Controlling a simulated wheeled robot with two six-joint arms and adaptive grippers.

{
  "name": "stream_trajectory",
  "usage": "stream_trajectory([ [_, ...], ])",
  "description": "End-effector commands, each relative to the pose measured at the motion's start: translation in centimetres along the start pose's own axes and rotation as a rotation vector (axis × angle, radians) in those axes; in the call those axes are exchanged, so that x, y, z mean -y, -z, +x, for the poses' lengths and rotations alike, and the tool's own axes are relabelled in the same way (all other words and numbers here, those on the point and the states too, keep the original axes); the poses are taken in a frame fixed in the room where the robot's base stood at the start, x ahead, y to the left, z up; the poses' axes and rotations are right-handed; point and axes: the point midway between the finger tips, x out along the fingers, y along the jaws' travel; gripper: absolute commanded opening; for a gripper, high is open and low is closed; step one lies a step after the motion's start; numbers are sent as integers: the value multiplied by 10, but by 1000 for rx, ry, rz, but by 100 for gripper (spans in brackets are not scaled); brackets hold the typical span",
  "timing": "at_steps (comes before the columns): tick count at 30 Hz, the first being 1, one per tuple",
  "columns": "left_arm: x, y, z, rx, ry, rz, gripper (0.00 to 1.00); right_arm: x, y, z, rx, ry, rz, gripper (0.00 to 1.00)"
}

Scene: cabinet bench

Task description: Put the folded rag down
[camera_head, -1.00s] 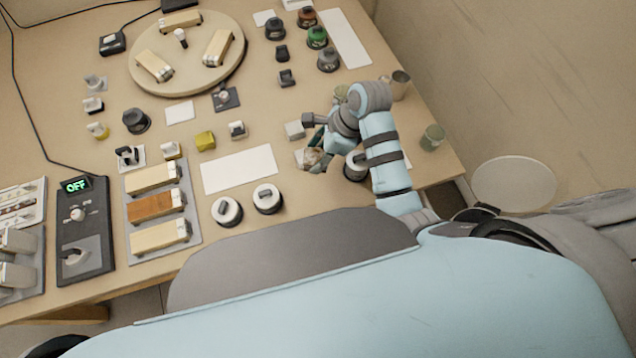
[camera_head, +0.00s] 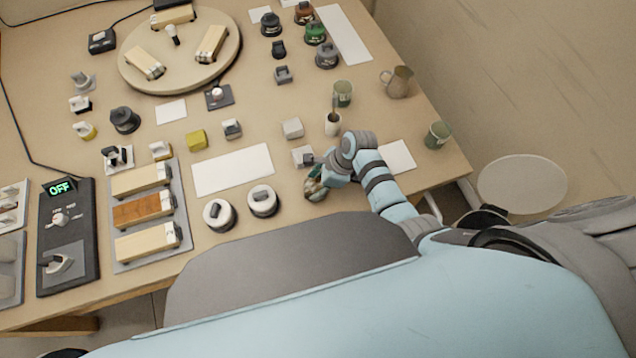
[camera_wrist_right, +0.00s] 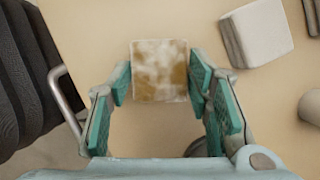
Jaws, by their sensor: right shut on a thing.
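The folded rag (camera_wrist_right: 160,72) is a small square with brown and white blotches. In the right wrist view it sits between the two teal-padded fingers of my right gripper (camera_wrist_right: 160,88), which is shut on it. In the head view my right gripper (camera_head: 316,184) is low over the front part of the bench, right of two round white-rimmed pieces. The rag is mostly hidden there by the gripper. I cannot tell whether the rag touches the bench top. My left gripper is not in view.
A pale block on a pad (camera_head: 303,156) lies just behind the gripper. A white sheet (camera_head: 397,157) lies to the right, and a green mug (camera_head: 437,135) is near the right edge. A white mat (camera_head: 233,170) is bare.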

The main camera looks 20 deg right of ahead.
Motion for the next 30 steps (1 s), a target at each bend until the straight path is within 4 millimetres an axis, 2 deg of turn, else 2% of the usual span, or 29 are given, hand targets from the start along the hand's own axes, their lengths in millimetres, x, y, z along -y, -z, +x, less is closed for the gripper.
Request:
stream_trajectory([
  [3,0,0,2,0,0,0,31,0,1,3,0,-1,0,24],
  [4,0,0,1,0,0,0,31,0,1,3,0,-1,0,49],
  [7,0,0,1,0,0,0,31,0,1,3,0,-1,0,65],
  [16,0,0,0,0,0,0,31,0,1,2,0,-1,0,66],
  [20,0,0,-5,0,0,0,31,0,-1,-8,0,1,1,66],
  [23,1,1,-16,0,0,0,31,1,-2,-29,0,2,0,66],
  [30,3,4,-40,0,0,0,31,1,-2,-92,0,2,-1,66],
])
